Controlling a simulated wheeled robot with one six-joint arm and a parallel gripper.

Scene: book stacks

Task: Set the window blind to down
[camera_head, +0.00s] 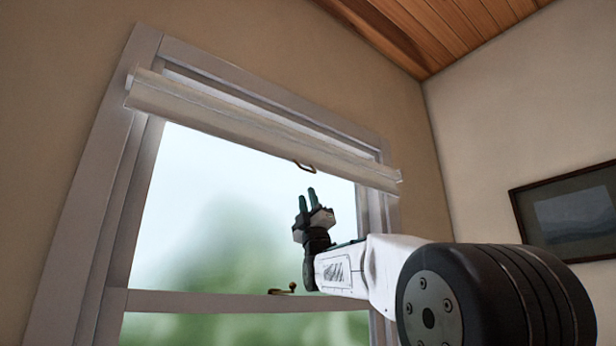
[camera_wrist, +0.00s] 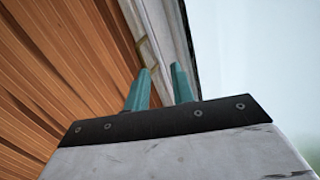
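The window blind (camera_head: 250,128) is rolled up as a pale bar across the top of the window, tilted in the picture. A small brown pull handle (camera_head: 304,167) hangs from its lower edge, right of the middle. My gripper (camera_head: 307,194) points up just below the handle, with its two teal fingers apart and nothing between them. In the wrist view my gripper (camera_wrist: 160,68) shows a gap between the fingers, with the pale blind (camera_wrist: 165,25) beyond them. The handle appears close to the fingertips there, but it is hard to make out.
The window frame (camera_head: 92,200) surrounds the glass. A brass latch (camera_head: 283,291) sits on the middle rail, lower left of my gripper. A framed picture (camera_head: 570,212) hangs on the right wall. The wooden ceiling (camera_head: 450,35) is above. The space before the glass at left is clear.

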